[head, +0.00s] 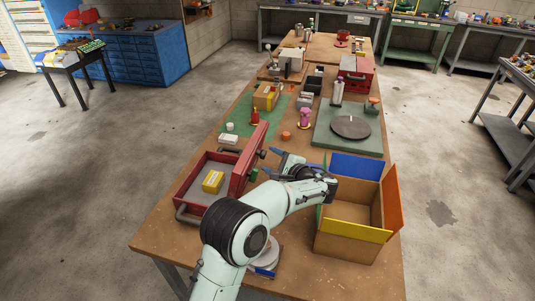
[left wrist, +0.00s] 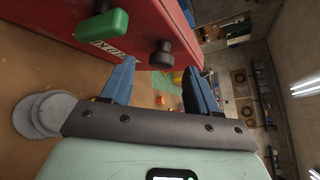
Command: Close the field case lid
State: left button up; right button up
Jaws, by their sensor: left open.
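The red field case (head: 183,192) stands open on the wooden table, left of my arm. Its red lid (head: 247,165) stands up steeply along the case's right side, with dark knobs on its outer face. A yellow box (head: 213,181) lies inside the case on the grey lining. My left gripper (head: 272,164) is open and empty just right of the lid's outer face. In the left wrist view the red lid (left wrist: 150,20) fills the top, with a green latch (left wrist: 103,25) and a black knob (left wrist: 162,56) close to the blue fingers. My right gripper is not in view.
A cardboard box (head: 345,240) with coloured flaps stands right of my left gripper. Beyond are an orange cap (head: 286,136), a pink bottle (head: 304,118), and a green mat (head: 370,139) with a dark disc. A grey round thing (head: 266,256) lies partly behind my arm.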

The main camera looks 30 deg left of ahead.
pick_arm(q)
jog(key=x, duration=0.3)
jog(key=shift+w+a+f+p, duration=0.1)
jog(key=shift+w+a+p, duration=0.2)
jog(key=shift+w, duration=0.1)
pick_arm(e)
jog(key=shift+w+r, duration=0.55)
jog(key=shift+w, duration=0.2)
pick_arm(q)
grip_shut()
jog(key=shift+s, duration=0.1)
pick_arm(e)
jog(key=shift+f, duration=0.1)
